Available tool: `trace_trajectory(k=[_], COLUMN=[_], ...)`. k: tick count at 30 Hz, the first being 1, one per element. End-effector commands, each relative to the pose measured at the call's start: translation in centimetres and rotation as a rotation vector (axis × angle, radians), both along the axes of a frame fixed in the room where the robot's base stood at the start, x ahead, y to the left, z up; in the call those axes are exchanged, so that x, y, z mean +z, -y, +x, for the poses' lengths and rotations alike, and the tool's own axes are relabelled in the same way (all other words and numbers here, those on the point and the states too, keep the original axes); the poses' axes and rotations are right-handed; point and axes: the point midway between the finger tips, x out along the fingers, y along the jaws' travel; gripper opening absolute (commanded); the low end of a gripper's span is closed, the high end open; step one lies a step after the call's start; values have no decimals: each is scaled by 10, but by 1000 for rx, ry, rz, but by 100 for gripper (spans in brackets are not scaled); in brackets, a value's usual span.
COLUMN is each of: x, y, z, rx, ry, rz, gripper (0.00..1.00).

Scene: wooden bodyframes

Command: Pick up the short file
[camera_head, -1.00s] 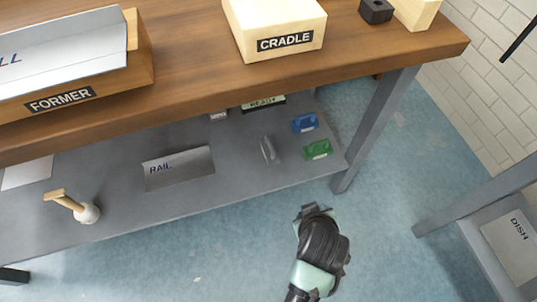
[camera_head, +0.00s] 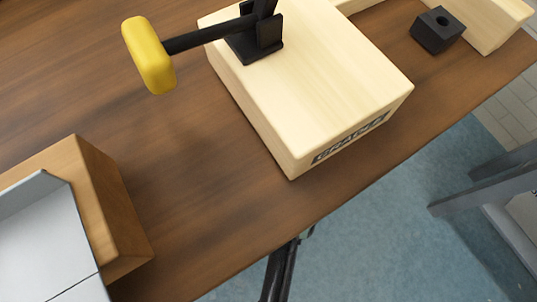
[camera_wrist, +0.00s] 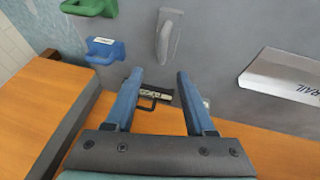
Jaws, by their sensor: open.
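My gripper (camera_wrist: 160,75) is open, its two blue fingers apart with nothing held between them.
Wooden surfaces (camera_wrist: 280,152) border the wrist view below.

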Motion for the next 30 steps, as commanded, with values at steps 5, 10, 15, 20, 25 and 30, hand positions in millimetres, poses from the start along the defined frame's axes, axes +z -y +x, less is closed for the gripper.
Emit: trace_trajectory(k=[5, 10, 15, 20, 25, 30], x=[-37, -60, -67, -76, -98, -115], y=[-3, -5, -6, -6, -8, -10], z=[14, 25, 29, 30, 35, 43], rx=[0, 0, 0, 0, -1, 1], ry=[-1, 0, -1, -1, 0, 1], rz=[0, 0, -1, -1, -1, -1], gripper=[55, 55, 55, 55, 55, 55])
